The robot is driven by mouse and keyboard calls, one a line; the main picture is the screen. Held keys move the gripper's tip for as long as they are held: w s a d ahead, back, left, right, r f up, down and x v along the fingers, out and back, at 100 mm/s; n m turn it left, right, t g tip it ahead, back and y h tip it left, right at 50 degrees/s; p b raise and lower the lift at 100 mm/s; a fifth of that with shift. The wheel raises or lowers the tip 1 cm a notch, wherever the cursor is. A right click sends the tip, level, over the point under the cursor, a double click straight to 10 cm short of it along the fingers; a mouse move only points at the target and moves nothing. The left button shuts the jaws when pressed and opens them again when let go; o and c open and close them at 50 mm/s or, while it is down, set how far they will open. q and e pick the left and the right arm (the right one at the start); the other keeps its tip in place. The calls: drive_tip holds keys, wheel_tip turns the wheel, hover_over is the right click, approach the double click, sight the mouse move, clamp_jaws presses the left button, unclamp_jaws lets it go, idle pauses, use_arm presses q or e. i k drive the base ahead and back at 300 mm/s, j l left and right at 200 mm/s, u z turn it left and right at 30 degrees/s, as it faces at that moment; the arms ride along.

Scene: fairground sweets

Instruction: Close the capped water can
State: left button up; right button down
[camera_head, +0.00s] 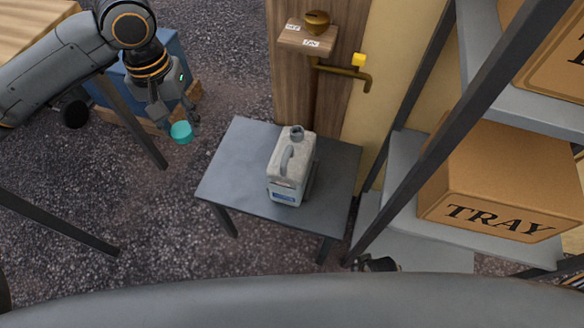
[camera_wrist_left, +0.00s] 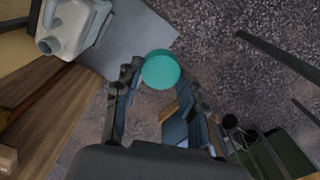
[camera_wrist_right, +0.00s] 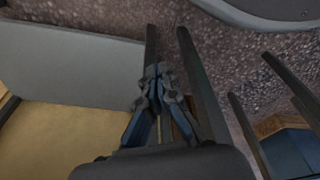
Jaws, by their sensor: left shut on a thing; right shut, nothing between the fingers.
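The water can (camera_head: 290,170) is a grey-white jug with a handle and a blue label. It stands upright on the small grey table, and its neck (camera_head: 297,132) is open at the top. In the left wrist view the can (camera_wrist_left: 72,28) shows its bare spout. My left gripper (camera_head: 180,122) is shut on a teal round cap (camera_head: 181,132), left of the table and apart from the can. The cap also shows between the fingertips in the left wrist view (camera_wrist_left: 161,70). My right gripper (camera_wrist_right: 160,75) is shut and empty; in the head view it shows low beside the shelf (camera_head: 379,264).
The grey table (camera_head: 235,165) has bare room left of the can. A wooden door with a brass handle (camera_head: 345,73) stands behind it. At right, a metal rack (camera_head: 410,150) holds a cardboard box marked TRAY (camera_head: 500,185). A blue crate (camera_head: 170,55) stands at the back left.

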sight(288, 170)
drive_tip(key=z, duration=1.25)
drive_tip(key=k+j, duration=0.1)
drive_tip(key=j, duration=0.85)
drive_tip(key=k+j, duration=0.15)
drive_tip(key=j, duration=0.35)
